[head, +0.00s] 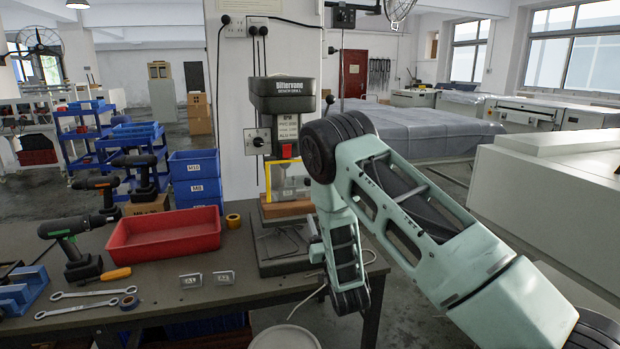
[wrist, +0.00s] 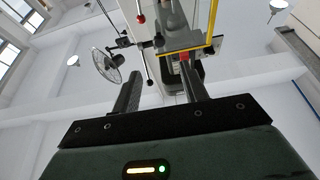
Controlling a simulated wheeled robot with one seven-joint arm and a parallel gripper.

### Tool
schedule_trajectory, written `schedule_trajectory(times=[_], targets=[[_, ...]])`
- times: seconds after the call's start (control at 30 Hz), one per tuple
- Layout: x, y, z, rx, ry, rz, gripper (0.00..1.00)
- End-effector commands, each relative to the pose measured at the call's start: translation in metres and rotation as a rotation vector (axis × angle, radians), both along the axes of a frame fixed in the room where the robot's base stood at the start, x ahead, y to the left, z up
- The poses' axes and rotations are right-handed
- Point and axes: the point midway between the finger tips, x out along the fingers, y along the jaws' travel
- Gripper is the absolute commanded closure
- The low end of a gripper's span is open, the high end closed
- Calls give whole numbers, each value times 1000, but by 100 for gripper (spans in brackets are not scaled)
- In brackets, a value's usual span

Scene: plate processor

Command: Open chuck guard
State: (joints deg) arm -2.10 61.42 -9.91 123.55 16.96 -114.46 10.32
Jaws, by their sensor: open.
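The bench drill (head: 284,97) stands at the back of the workbench, dark-headed with a label. Its chuck guard (head: 288,181) is a clear panel with a yellow frame, hanging in front of the chuck area above a wooden block (head: 287,209). In the wrist view, which looks upward, the yellow guard frame (wrist: 188,50) is beyond the fingertips, toward the right finger. My gripper (wrist: 158,82) is open, with its two dark fingers apart and nothing visible between them. In the head view my arm covers the area right of the drill, and the fingers are hard to make out.
A switch box (head: 257,141) is left of the drill head. A red-knobbed lever (wrist: 141,19) is near the guard.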

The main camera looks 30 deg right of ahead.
Motion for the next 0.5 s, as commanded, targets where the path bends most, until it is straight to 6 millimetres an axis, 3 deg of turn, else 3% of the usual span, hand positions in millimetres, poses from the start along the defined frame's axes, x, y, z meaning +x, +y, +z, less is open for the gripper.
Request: schedule_trajectory(times=[0.03, 0.5], targets=[[4, -3, 9, 3, -1, -3, 56], [48, -15, 27, 1, -8, -4, 56]])
